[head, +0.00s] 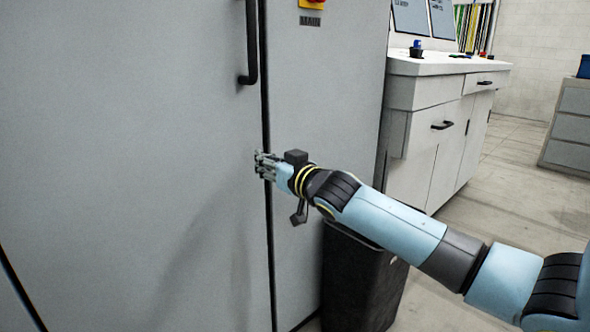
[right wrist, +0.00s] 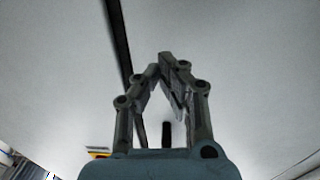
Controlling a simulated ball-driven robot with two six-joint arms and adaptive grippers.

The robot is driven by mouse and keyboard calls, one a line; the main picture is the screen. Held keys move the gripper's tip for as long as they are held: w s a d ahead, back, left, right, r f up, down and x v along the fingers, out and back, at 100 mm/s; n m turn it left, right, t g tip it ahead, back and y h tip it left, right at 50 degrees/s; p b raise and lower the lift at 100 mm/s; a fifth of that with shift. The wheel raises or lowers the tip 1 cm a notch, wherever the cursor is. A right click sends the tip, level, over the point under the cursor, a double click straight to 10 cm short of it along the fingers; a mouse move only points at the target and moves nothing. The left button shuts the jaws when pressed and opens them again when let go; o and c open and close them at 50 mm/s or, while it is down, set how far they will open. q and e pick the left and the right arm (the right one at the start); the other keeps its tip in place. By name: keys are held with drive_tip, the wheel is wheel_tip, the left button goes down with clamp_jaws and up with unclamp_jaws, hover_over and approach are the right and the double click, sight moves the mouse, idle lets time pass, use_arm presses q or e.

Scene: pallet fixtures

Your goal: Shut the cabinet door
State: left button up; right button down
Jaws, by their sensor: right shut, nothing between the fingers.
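The grey cabinet door (head: 130,130) fills the left of the head view, with a black bar handle (head: 252,45) near its right edge. A narrow dark seam runs between the door and the grey panel (head: 325,90) on its right; I cannot tell if the door is fully flush. My right gripper (head: 261,165) is shut and empty, below the handle, with its fingertips at or very near the door's right edge. In the right wrist view the closed fingers (right wrist: 167,62) are in front of the grey surface beside the seam. My left gripper is not in view.
A red and yellow switch (head: 312,4) sits on the right panel. A dark bin (head: 360,285) stands below my right arm. A white counter with drawers (head: 425,93) is further right, with open floor (head: 510,185) beyond.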

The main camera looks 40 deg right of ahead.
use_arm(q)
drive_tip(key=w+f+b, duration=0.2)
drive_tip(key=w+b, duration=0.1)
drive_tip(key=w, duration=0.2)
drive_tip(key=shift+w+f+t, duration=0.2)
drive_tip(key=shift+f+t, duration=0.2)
use_arm(e)
drive_tip(key=s, duration=0.8)
drive_tip(key=shift+s, duration=0.4)
